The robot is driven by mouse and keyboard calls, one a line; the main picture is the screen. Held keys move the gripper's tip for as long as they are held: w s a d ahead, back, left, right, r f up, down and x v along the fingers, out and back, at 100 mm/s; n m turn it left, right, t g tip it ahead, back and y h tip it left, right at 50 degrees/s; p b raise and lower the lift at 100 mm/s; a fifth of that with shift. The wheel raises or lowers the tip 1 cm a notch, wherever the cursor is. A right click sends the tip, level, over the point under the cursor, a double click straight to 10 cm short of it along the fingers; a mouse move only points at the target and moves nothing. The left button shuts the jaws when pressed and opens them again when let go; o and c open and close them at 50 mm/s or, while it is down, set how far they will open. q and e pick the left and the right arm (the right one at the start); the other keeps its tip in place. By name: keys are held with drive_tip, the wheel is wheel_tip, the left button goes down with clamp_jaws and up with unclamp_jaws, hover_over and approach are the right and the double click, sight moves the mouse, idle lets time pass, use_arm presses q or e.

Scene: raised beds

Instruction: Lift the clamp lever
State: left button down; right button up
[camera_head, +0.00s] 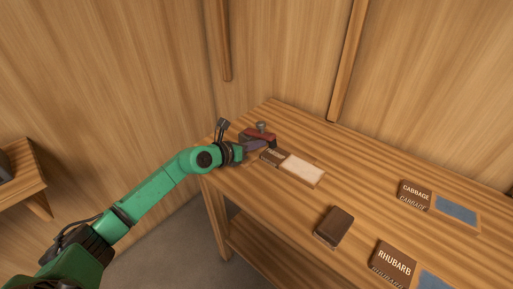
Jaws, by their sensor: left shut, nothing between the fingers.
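A red clamp-like device (262,135) with a grey knob on top sits at the far left corner of the wooden bench. My green left arm reaches in from the left, and its gripper (258,147) is shut and empty right in front of the red device. The fingers overlap its lower front in the picture, and I cannot tell whether they touch it. I cannot clearly make out which part is the lever. My right gripper is not in view.
The bench (290,219) also bears a pale panel with a dark block (272,156), a brown block (334,226), a CABBAGE block (414,192), a RHUBARB block (394,259) and blue panels (456,210). Wooden walls stand close behind. A small wooden stand (22,180) is at the left.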

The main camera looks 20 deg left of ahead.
sight(258, 127)
use_arm(q)
drive_tip(key=shift+w+a+r+n+h, duration=0.15)
drive_tip(key=shift+r+n+h, duration=0.35)
drive_tip(key=shift+r+n, duration=0.5)
drive_tip(key=shift+a+r+n+h+b, duration=0.25)
drive_tip(key=shift+r+n+h+b, duration=0.15)
drive_tip(key=shift+r+n+h, duration=0.45)
drive_tip(key=n, duration=0.1)
drive_tip(key=a+r+n, duration=0.1)
drive_tip(key=n, duration=0.1)
drive_tip(key=shift+w+a+r+h, duration=0.1)
drive_tip(key=shift+w+h, duration=0.15)
drive_tip(key=shift+h, duration=0.1)
drive_tip(key=shift+w+a+r+n+h, duration=0.15)
drive_tip(key=shift+a+r+n+h, duration=0.15)
drive_tip(key=shift+n, duration=0.4)
drive_tip(key=shift+w+a+r+n+h, duration=0.1)
drive_tip(key=shift+a+r+n+h, duration=0.2)
drive_tip(key=shift+n, duration=0.35)
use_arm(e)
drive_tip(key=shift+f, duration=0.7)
use_arm(q)
drive_tip(key=shift+a+f, duration=0.1)
